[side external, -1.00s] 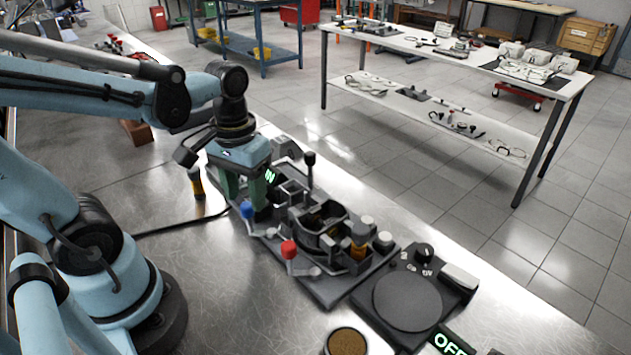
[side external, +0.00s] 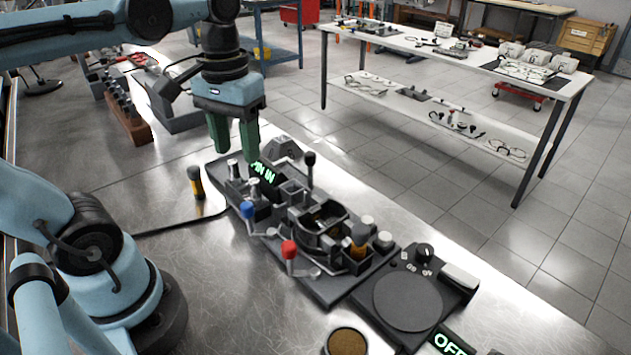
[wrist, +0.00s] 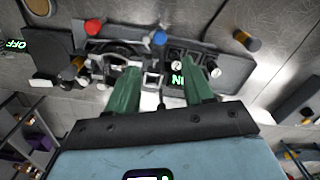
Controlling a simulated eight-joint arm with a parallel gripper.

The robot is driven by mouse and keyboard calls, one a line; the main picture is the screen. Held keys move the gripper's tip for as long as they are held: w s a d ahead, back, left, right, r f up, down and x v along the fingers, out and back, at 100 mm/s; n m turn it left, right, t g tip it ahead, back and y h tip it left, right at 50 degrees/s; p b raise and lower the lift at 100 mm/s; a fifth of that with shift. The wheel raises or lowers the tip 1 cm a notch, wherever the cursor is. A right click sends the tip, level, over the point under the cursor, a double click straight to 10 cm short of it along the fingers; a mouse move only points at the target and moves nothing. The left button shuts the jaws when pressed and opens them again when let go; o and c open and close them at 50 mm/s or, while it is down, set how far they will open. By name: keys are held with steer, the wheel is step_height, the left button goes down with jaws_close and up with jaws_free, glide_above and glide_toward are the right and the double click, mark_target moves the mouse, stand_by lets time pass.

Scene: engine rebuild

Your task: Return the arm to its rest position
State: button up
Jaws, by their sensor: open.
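My gripper (side external: 233,150) hangs above the far-left end of the dark fixture board (side external: 335,290), with its two green fingers apart and nothing between them. In the wrist view my gripper (wrist: 160,82) also shows open and empty over the board. The board carries a blue-topped lever (side external: 247,210), a red-topped lever (side external: 289,249), a black-knobbed lever (side external: 309,160) and a lit green display (side external: 263,172) that seems to read "PIN IN". The fingertips look clear of the board, though the gap's size is hard to judge.
A dark round plate unit (side external: 408,300) with an "OFF" display (side external: 452,344) sits right of the board. A black-and-yellow tool (side external: 196,184) stands on its left. A brown block with metal parts (side external: 127,122) and a grey box (side external: 175,110) lie further back-left. The bench's front middle is largely clear.

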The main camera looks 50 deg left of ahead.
steer(key=w+d+f+m+t, duration=0.3)
steer(key=w+f+m+t, duration=0.1)
steer(key=w+f+t, duration=0.1)
steer(key=shift+d+f+t, duration=0.15)
steer(key=shift+f+t, duration=0.4)
steer(key=shift+t, duration=0.55)
